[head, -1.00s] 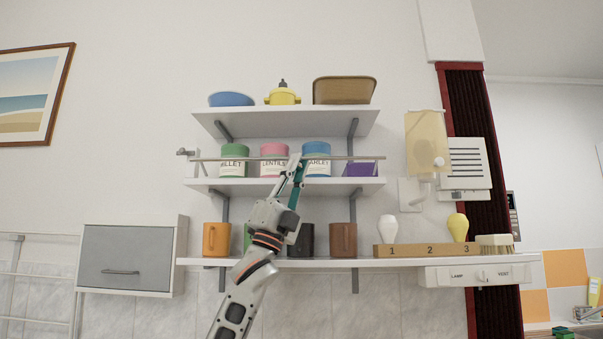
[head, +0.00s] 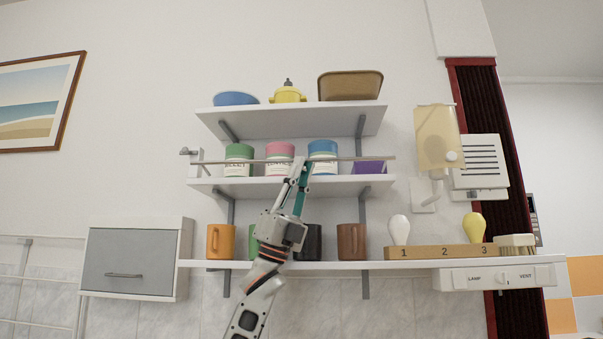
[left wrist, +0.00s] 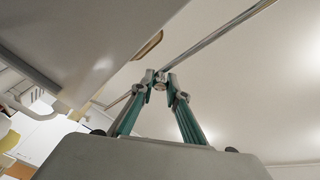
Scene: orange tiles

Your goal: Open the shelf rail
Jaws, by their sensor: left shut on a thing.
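The shelf rail (head: 350,159) is a thin grey bar running across the front of the middle shelf (head: 330,184), before the cans. Its left end is by a small bracket (head: 194,156) at the shelf's left. My left gripper (head: 302,164) is shut on the rail, between the pink can (head: 280,151) and the blue can (head: 322,150). In the left wrist view the rail (left wrist: 215,36) runs diagonally through the closed fingertips (left wrist: 161,78). The green can (head: 238,152) and a purple box (head: 370,167) stand behind the rail. My right gripper is not in view.
The top shelf (head: 290,122) holds a blue bowl, a yellow pot and a brown basket. The long lower shelf (head: 330,266) holds several mugs and a numbered wooden block (head: 440,252). A grey cabinet (head: 135,262) hangs at lower left.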

